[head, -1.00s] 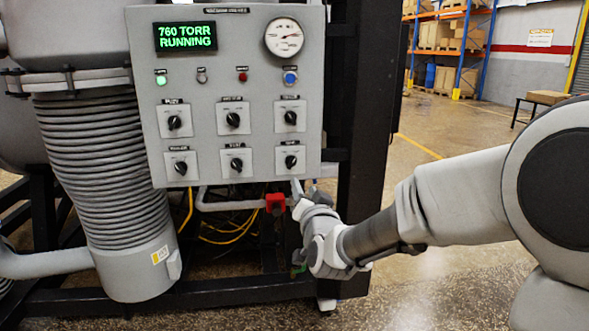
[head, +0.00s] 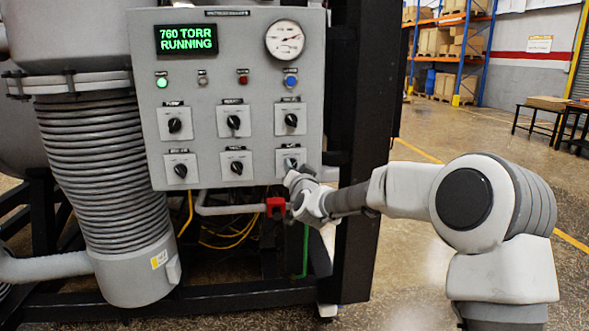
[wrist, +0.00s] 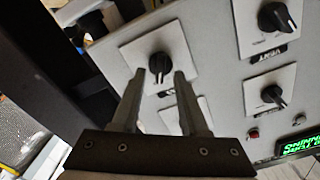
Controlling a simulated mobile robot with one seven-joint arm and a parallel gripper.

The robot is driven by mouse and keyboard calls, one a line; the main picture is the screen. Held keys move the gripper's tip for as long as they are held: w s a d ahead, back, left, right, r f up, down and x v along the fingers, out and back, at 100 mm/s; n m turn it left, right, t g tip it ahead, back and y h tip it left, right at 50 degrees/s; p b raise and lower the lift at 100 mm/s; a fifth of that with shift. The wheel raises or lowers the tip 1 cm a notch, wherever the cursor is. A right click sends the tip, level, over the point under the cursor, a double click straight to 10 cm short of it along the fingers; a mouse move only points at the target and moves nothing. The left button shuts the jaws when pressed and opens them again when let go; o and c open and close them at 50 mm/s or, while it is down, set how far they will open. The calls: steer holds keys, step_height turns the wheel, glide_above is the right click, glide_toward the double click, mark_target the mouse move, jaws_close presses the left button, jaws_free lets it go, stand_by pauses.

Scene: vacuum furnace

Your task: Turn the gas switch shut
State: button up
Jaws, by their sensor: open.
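The lower-right switch (head: 291,160) on the grey control panel is a black knob on a white plate; my gripper partly covers it in the head view. It also shows in the wrist view (wrist: 159,67). Its label is partly hidden by a finger, so I cannot read whether it says gas. My gripper (wrist: 172,78) is open and empty. In the wrist view its two fingers point at this knob, with the knob between and just beyond the tips. I cannot tell whether they touch it. In the head view my gripper (head: 296,177) is at the panel's lower right corner.
Other black knobs sit close by, including the one labelled VENT (wrist: 276,17). A green display (head: 187,39) reads 760 TORR RUNNING. A red valve handle (head: 275,206) and pipe lie below the panel. A black frame post (head: 357,110) stands to its right. Open floor lies right of that.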

steer(key=shift+w+a, duration=0.1)
steer(key=shift+w, duration=0.25)
jaws_close()
stand_by(0.4)
steer(key=shift+s+a+f+n+b, duration=0.15)
steer(key=shift+n+b, duration=0.4)
steer(key=shift+n, duration=2.45)
steer(key=shift+w+a+r+n+b, duration=0.15)
steer(key=shift+n+b, duration=0.35)
steer(key=shift+n, duration=2.5)
steer(key=shift+s+f, duration=0.1)
